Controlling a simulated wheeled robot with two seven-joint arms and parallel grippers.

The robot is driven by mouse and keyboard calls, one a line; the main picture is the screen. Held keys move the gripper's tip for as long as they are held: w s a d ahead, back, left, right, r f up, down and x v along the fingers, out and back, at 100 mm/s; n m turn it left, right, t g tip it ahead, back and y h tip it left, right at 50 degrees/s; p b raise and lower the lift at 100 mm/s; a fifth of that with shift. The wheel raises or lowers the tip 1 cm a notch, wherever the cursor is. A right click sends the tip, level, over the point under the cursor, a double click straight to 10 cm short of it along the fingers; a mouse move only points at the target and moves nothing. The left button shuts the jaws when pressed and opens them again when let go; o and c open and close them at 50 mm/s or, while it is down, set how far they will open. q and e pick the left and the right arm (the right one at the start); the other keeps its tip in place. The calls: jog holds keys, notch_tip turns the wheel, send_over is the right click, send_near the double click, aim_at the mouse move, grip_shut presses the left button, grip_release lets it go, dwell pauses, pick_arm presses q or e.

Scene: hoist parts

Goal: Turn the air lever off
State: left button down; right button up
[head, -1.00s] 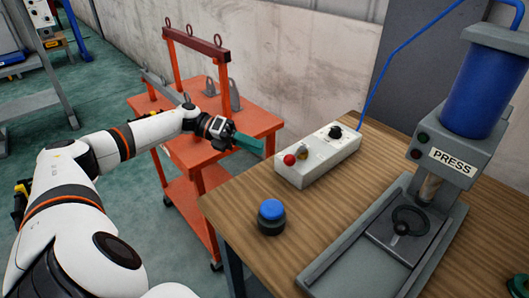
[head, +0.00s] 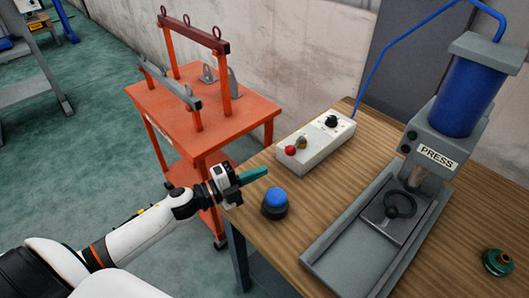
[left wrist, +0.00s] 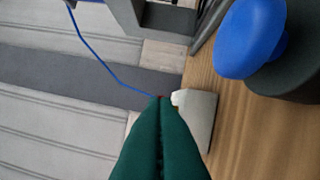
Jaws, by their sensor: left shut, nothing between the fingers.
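A white control box (head: 316,143) lies on the wooden bench. It carries a red knob (head: 290,150), a small metal toggle lever (head: 301,142) beside it and a black knob (head: 332,121) at the far end. No label tells which is the air lever. My left gripper (head: 265,171) has green fingers pressed together with nothing between them. It is over the bench's left edge, nearer than the box and apart from it. In the left wrist view, the closed fingertips (left wrist: 161,99) overlap the box (left wrist: 198,108) and hide most of its controls. My right gripper is out of view.
A blue push button (head: 275,197) on a dark base stands just right of my left fingertips. The press (head: 437,155) is to the right, with a blue hose (head: 385,62) behind. An orange cart (head: 240,106) stands left. Bare bench (head: 330,185) lies between box and press.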

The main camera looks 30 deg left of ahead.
aim_at(296, 144)
pick_arm(q)
jog(key=p+x, duration=0.2)
jog(key=x, duration=0.8)
jog(key=shift+w+f, duration=0.1)
jog(key=shift+f, duration=0.05)
